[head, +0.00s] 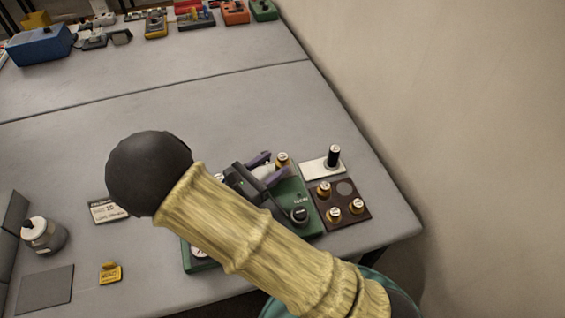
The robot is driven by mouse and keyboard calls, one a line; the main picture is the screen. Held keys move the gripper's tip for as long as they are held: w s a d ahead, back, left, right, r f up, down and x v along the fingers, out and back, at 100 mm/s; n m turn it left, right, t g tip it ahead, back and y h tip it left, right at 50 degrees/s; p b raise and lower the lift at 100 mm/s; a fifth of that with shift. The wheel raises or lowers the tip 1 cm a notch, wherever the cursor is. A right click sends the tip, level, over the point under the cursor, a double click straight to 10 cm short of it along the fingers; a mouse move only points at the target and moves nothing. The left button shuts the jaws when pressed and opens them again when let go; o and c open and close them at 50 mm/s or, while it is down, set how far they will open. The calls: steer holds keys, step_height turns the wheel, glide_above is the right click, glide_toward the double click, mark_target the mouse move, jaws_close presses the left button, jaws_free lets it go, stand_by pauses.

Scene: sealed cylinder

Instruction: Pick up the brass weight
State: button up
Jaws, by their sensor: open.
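Several small brass weights with pale tops are at the right of the table. Three of them, a brass weight (324,189), a second (334,213) and a third (356,207), stand on a dark brown tray (348,221). Another brass weight (283,160) shows just beyond my fingertips, above the green apparatus (311,225). My gripper (271,167) has purple fingers and is open. A pale, whitish piece (264,171) shows between the fingers; I cannot tell whether they touch it. My arm hides much of the apparatus.
A white plate (312,170) with a black upright cylinder (333,155) is behind the tray. A jar (43,235), a label card (103,211) and a yellow block (110,273) are at left. Several devices line the back. The table's middle is clear; a wall is right.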

mark_target(279, 159)
steer(key=p+x, duration=0.1)
steer(key=x, duration=0.3)
steer(key=shift+w+d, duration=0.1)
steer(key=shift+w, duration=0.1)
jaws_close()
stand_by(0.3)
